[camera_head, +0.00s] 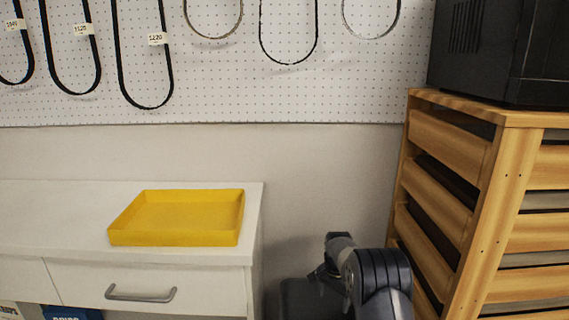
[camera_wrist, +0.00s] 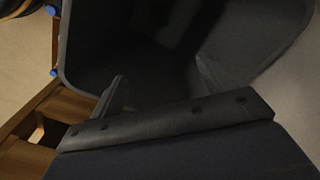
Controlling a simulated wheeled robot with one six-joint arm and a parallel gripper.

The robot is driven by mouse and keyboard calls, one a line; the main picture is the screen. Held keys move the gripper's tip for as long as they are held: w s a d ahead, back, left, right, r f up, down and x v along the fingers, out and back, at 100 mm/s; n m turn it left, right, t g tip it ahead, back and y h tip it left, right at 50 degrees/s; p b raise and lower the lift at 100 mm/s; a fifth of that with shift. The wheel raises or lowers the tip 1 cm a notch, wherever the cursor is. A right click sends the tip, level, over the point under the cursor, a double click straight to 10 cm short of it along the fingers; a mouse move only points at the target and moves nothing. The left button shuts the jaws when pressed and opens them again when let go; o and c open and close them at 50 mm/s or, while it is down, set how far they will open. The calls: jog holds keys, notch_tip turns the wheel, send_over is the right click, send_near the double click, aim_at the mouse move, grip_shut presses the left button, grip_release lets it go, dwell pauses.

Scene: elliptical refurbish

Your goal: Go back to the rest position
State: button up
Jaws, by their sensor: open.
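My gripper (camera_wrist: 160,72) shows in the wrist view, with its two dark fingers spread apart and nothing seen between them. A dark grey bin-like container (camera_wrist: 85,60) fills much of the view beyond the fingers. In the head view my arm is folded low at the bottom, between the white cabinet and the wooden crate stack. My fingertips cannot be made out there.
A white cabinet (camera_head: 50,215) at left bears an empty yellow tray (camera_head: 175,238). A slatted wooden stand (camera_head: 450,150) at right is close to my arm and carries a black machine (camera_head: 490,50). Belts (camera_head: 125,80) hang on the pegboard (camera_head: 220,90).

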notch_tip(320, 180, down, 6)
jog(key=b, duration=0.4)
notch_tip(320, 180, up, 11)
jog(key=p, duration=0.4)
notch_tip(320, 180, down, 11)
jog(key=b, duration=0.4)
notch_tip(320, 180, up, 7)
jog(key=p, duration=0.6)
jog(key=s+r+n+p, duration=0.4)
jog(key=s+r+p, duration=0.5)
jog(key=p, duration=0.7)
jog(key=s+r+n+p, duration=0.4)
jog(key=s+r+p, duration=0.5)
jog(key=s+p, duration=0.5)
jog(key=shift+s+r+n+p, duration=0.15)
jog(key=shift+r+n+p, duration=0.25)
jog(key=shift+p, duration=0.75)
jog(key=shift+f, duration=0.1)
